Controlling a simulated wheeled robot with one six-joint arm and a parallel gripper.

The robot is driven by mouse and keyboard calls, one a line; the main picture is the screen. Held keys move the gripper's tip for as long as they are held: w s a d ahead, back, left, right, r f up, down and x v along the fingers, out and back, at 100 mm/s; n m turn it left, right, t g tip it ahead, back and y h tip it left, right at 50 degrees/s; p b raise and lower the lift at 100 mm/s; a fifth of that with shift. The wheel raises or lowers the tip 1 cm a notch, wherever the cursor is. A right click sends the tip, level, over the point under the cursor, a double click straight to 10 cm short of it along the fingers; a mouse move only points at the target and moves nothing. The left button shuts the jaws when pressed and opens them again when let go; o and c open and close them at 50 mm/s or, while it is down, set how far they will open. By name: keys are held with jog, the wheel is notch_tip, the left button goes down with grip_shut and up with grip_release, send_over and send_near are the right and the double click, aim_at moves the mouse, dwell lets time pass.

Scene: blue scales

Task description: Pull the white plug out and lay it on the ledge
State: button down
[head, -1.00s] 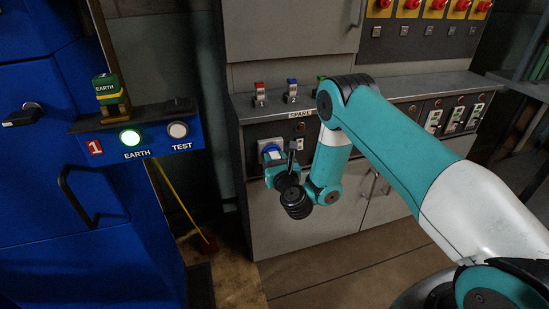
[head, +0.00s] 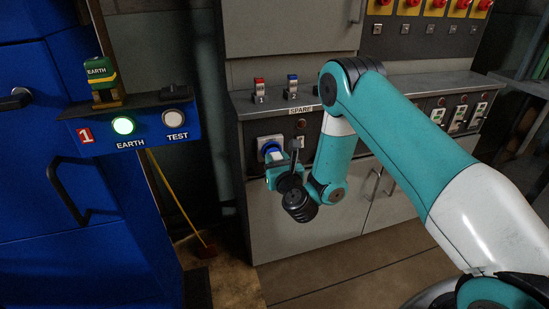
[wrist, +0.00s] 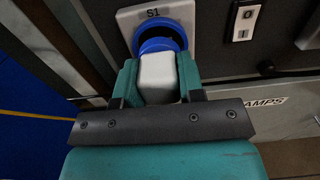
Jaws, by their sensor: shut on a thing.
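The white plug (wrist: 157,72) is clamped between the teal fingers of my gripper (wrist: 158,84). In the wrist view it stands in front of the blue socket ring (wrist: 150,45) on the grey plate marked S1 (wrist: 127,15). A dark opening shows inside the ring above the plug. I cannot tell whether the plug's far end is clear of the socket. In the head view my gripper (head: 276,164) is just below and in front of the socket plate (head: 261,142). The ledge (head: 268,105), with a SPARE label on its front edge, is above the socket.
A red-topped block (head: 259,89) and a blue-topped block (head: 292,86) stand on the ledge, with bare room between and beside them. A blue cabinet (head: 40,165) with a lit EARTH lamp (head: 123,125) is at left. A switch (wrist: 243,21) sits right of the socket.

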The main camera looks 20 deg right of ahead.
jog(key=shift+s+b, duration=1.1)
jog(key=shift+b, duration=0.7)
jog(key=shift+s+a+b, duration=0.1)
jog(key=shift+s+b, duration=0.55)
jog(key=shift+b, duration=0.35)
jog(key=shift+s+b, duration=0.25)
jog(key=shift+b, duration=0.05)
jog(key=shift+s, duration=0.1)
